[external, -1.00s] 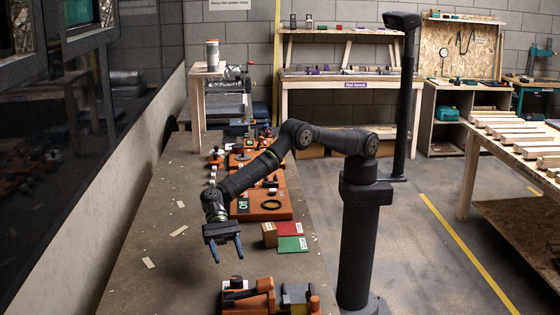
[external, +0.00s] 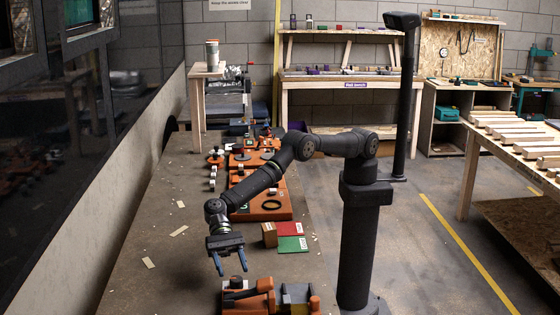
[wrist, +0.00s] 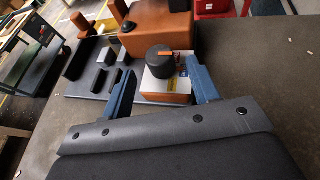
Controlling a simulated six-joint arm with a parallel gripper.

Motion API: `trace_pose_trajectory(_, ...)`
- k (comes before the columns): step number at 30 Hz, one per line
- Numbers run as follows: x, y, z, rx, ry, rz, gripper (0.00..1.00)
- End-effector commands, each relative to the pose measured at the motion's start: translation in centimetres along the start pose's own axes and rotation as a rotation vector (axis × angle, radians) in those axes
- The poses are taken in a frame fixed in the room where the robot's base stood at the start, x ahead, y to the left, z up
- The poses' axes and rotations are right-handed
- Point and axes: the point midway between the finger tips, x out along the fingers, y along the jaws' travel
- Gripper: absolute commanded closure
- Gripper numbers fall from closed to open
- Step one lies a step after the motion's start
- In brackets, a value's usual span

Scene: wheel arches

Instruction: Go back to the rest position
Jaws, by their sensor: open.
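My gripper (external: 230,262) has two blue fingers, spread apart with nothing between them. In the external view it hangs above the grey bench (external: 165,240), left of the wooden block and just up and left of the orange fixture (external: 255,297). In the wrist view my gripper (wrist: 158,92) shows its fingers on both sides of a white and orange box with a black knob (wrist: 160,62), which lies beyond and below them. I cannot tell the exact height of the fingers above the bench.
A wooden block (external: 269,235) stands beside a red pad (external: 289,228) and a green pad (external: 292,244). Orange boards (external: 262,205) with parts run along the bench behind. Flat wood strips (external: 179,230) lie on the left. A dark wall panel borders the bench's left side.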

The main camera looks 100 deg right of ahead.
Motion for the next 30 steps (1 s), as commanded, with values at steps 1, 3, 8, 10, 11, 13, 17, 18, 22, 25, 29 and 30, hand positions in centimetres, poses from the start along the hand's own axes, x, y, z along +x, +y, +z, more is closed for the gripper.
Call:
trace_pose_trajectory(1, 0.9, 0.1, 0.0, -0.002, 0.000, 0.002, 0.45)
trace_pose_trajectory(3, 1.9, 0.1, -0.1, -0.001, 0.000, 0.002, 0.45)
trace_pose_trajectory(8, 3.5, 0.0, -0.1, -0.002, 0.000, 0.002, 0.45)
trace_pose_trajectory(10, 4.0, 0.0, 0.0, -0.002, 0.000, 0.002, 0.45)
trace_pose_trajectory(11, 4.3, 0.0, -0.1, -0.002, 0.000, 0.002, 0.45)
trace_pose_trajectory(13, 4.8, 0.0, -0.1, -0.001, 0.000, 0.002, 0.45)
trace_pose_trajectory(17, 5.5, 0.1, 0.0, 0.001, 0.000, -0.001, 0.45)
trace_pose_trajectory(18, 5.4, 0.0, 0.1, 0.005, -0.002, -0.011, 0.45)
trace_pose_trajectory(22, 5.5, -0.1, 0.2, 0.017, -0.005, -0.038, 0.45)
trace_pose_trajectory(25, 5.5, 0.0, 0.2, 0.026, -0.005, -0.060, 0.45)
trace_pose_trajectory(29, 5.4, 0.0, 0.2, 0.040, -0.004, -0.093, 0.45)
trace_pose_trajectory(30, 5.4, 0.1, 0.1, 0.044, -0.002, -0.103, 0.45)
